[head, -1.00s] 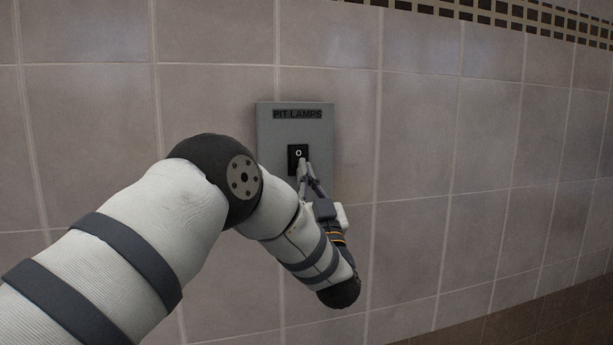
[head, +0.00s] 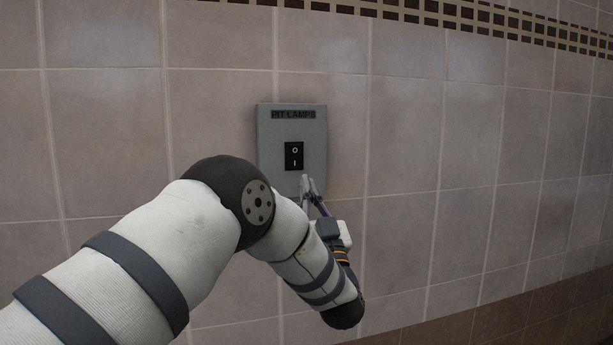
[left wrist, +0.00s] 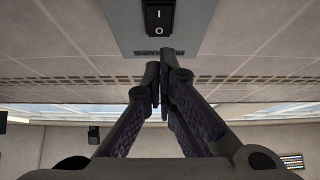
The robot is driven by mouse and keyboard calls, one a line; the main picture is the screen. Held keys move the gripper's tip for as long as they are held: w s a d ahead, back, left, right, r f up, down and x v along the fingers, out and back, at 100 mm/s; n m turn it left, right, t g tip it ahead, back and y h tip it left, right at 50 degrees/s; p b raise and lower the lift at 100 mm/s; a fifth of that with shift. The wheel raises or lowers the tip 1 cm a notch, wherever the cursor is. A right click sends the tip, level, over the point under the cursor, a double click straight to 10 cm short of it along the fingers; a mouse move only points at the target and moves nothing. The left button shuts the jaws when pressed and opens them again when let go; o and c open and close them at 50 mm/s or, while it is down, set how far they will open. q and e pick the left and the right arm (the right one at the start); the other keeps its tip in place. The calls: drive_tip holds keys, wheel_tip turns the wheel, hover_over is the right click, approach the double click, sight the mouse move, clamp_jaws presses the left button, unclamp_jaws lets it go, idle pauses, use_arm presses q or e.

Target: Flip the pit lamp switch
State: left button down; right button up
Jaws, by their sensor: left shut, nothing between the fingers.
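The pit lamp switch (head: 294,156) is a black rocker marked O above I. It sits on a grey plate (head: 264,150) labelled PIT LAMPS on the tiled wall. My left gripper (head: 306,180) is shut and empty, just below and slightly right of the rocker, with the whole switch uncovered. In the left wrist view the picture is inverted: the switch (left wrist: 159,16) is at the top, and the shut fingertips (left wrist: 159,70) point up towards the plate, apart from the rocker. I cannot tell which side of the rocker is pressed in. My right gripper is not in view.
The tiled wall (head: 420,130) is flat and clear around the plate. A dark mosaic band (head: 450,12) runs along the upper wall, and darker tiles (head: 520,308) lie at the lower right. No loose objects stand near the switch.

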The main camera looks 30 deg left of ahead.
use_arm(q)
wheel_tip(320, 180, down, 6)
drive_tip(key=s+d, duration=0.2)
drive_tip(key=shift+r+b, duration=0.25)
drive_tip(key=shift+b, duration=0.05)
drive_tip(key=shift+d, duration=0.1)
